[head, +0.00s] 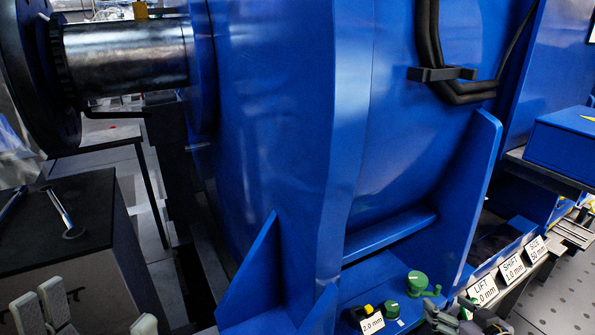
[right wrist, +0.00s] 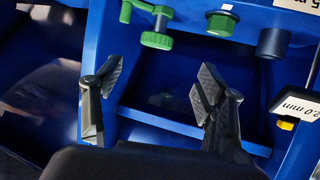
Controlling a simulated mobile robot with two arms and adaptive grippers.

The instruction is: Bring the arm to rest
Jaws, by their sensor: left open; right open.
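My left gripper (head: 93,314) is at the bottom left edge of the head view, its pale finger pads apart with nothing between them. It is in front of a dark box (head: 75,220). My right gripper (head: 458,314) is low at the right of centre in the head view, partly cut off by the bottom edge. In the right wrist view the right gripper (right wrist: 158,85) has its two dark fingers wide apart and empty, over the blue base of the machine. Most of both arms is out of view.
A large blue motor (head: 270,130) with a steel shaft (head: 125,55) fills the middle. Green bolts (head: 417,282) stand on its foot close to my right gripper. Small white labels (head: 513,268) line the rail at right. A blue box (head: 560,145) is at the far right.

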